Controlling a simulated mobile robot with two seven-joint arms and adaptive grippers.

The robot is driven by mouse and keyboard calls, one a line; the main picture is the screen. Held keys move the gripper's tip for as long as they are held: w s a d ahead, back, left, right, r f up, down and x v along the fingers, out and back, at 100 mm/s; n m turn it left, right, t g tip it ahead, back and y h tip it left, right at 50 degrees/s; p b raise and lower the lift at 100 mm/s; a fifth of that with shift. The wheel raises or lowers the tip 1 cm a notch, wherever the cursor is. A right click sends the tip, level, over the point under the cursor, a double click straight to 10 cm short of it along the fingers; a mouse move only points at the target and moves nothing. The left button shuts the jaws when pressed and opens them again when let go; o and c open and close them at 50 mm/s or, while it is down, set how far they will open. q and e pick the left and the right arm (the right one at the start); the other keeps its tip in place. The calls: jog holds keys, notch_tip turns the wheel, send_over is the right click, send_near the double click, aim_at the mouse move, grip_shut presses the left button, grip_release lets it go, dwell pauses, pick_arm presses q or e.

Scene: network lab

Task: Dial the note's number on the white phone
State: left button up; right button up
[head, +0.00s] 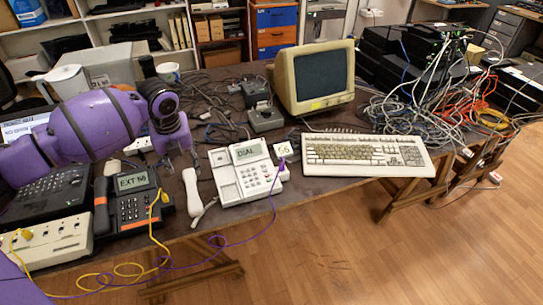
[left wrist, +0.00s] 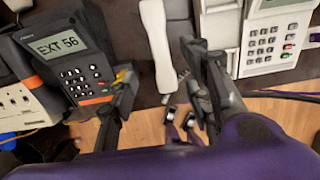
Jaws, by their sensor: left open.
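The white phone (head: 228,184) stands mid-table, its screen reading DIAL; its keypad shows at the right of the left wrist view (left wrist: 268,46). Its white handset (head: 191,187) lies off the cradle, to the left of the phone; it also shows in the left wrist view (left wrist: 157,40). My left gripper (head: 178,163) is open above the table near the handset's upper end. In the left wrist view its fingers (left wrist: 158,62) appear either side of the handset, with nothing visibly gripped. My right gripper is out of view.
A dark phone (head: 134,205) with an EXT screen, probably 56, stands left of the handset. A beige keyboard (head: 368,154) and monitor (head: 314,77) are to the right. A purple cable (head: 272,205) and a yellow cable (head: 153,228) hang over the front edge.

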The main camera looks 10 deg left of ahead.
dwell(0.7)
pick_arm(q)
grip_shut()
dwell(1.2)
